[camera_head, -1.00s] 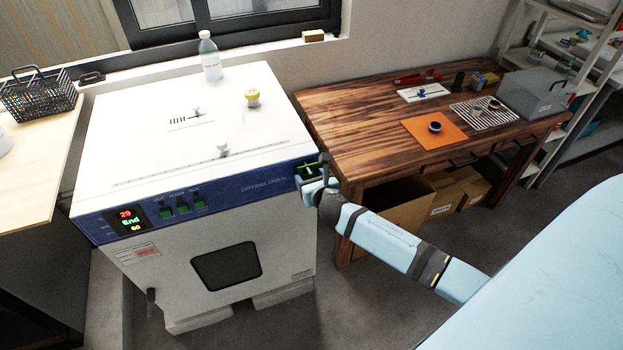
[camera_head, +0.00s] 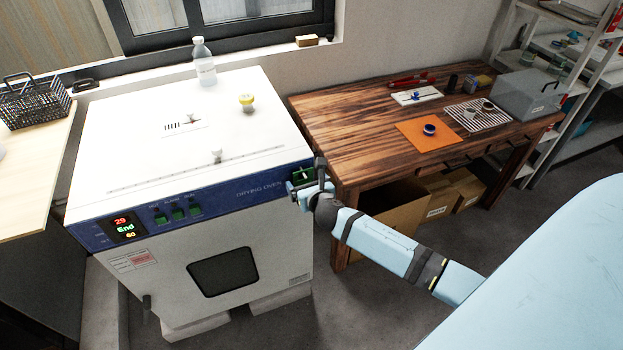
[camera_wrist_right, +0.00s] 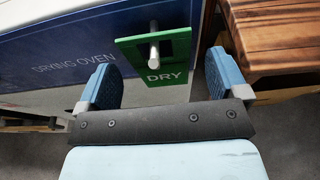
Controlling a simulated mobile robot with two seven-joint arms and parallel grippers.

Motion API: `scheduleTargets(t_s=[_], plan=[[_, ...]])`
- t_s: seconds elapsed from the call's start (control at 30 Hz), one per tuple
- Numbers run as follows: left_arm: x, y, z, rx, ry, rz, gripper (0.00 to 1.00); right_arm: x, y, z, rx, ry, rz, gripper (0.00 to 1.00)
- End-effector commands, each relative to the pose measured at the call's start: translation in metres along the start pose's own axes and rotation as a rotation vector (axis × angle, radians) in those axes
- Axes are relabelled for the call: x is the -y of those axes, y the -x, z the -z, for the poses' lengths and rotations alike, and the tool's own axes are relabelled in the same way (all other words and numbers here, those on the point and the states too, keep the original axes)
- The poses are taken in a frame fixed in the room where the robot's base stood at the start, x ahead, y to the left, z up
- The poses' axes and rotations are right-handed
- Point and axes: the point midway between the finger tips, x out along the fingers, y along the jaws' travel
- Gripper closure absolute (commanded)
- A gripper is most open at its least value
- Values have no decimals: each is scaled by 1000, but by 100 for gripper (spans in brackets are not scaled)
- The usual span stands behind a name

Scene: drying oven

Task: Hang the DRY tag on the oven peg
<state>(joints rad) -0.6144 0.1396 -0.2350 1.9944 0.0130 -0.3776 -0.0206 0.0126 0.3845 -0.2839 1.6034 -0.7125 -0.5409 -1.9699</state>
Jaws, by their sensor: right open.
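The green DRY tag (camera_wrist_right: 160,58) is at the right end of the blue front panel of the drying oven (camera_head: 190,135). In the right wrist view a pale peg (camera_wrist_right: 153,45) stands out through the upper part of the tag, and the tag hangs around it with the word DRY below. In the head view the tag (camera_head: 303,175) is small and partly hidden by my gripper. My right gripper (camera_wrist_right: 162,76) is open, one blue finger on each side of the tag, with gaps visible between fingers and tag. My left gripper is not in view.
A wooden table (camera_head: 350,115) stands close to the right of the oven, with an orange mat (camera_head: 412,137) on it. Cardboard boxes (camera_head: 395,225) sit beneath.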

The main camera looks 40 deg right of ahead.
Motion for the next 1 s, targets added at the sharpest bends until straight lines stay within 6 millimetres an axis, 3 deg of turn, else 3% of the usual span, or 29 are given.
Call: scheduleTargets(t_s=[0.17, 0.4, 0.6, 0.8, 1.0], plan=[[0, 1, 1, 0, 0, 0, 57, 0, 26, 0, -1, 3, -2, 8], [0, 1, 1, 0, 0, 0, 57, 0, 82, 1, -2, 2, -3, 8], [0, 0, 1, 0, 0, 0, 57, 0, 118, 1, -1, 1, -1, 8], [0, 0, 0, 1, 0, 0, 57, 0, 134, 0, 0, 1, -1, 8], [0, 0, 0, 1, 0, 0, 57, 0, 136, 0, 0, 0, -1, 8]])
